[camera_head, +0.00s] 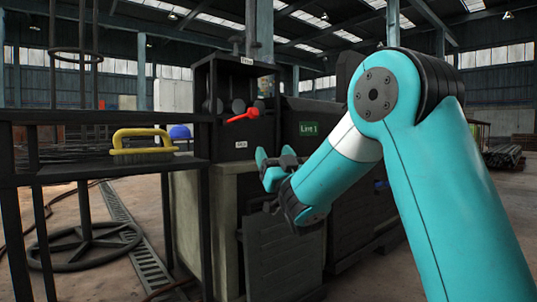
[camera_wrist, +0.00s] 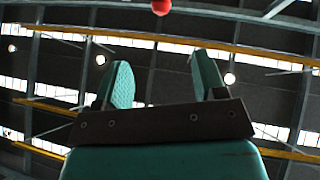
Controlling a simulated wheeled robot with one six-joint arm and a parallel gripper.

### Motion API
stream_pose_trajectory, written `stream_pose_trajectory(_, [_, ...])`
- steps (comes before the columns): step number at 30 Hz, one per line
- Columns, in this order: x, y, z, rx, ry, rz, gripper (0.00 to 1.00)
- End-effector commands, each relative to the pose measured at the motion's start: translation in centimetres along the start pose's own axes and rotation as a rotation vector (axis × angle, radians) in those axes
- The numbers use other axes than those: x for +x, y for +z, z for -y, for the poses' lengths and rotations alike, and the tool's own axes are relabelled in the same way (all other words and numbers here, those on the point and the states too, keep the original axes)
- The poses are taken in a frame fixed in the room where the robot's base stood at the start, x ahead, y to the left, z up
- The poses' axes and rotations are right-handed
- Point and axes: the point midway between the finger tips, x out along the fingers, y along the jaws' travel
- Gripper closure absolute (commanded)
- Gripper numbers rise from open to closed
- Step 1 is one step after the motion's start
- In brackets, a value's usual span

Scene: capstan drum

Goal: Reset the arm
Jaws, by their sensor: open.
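My gripper (camera_head: 270,158) is in front of the dark machine in the head view, at the end of my turquoise arm. In the wrist view my gripper (camera_wrist: 163,82) shows two turquoise fingers standing apart with nothing between them. The wrist camera faces up toward the roof. A red ball-like end (camera_wrist: 161,6) shows at the top edge of the wrist view, apart from the fingers. In the head view a red-handled lever (camera_head: 244,116) is on the dark cabinet, above and left of my gripper.
The dark machine (camera_head: 350,220) with a green "Line 1" sign (camera_head: 309,129) stands close behind my gripper. Floor at left has a drain grate (camera_head: 145,255).

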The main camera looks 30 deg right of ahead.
Motion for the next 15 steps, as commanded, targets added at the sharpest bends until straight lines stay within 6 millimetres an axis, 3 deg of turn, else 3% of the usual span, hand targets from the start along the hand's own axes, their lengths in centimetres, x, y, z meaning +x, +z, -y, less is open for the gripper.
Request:
stream_pose_trajectory(10, [0.1, -0.1, 0.0, 0.000, 0.001, 0.001, 0.36])
stream_pose_trajectory(15, [1.4, -1.5, 0.7, 0.045, 0.025, 0.112, 0.36])
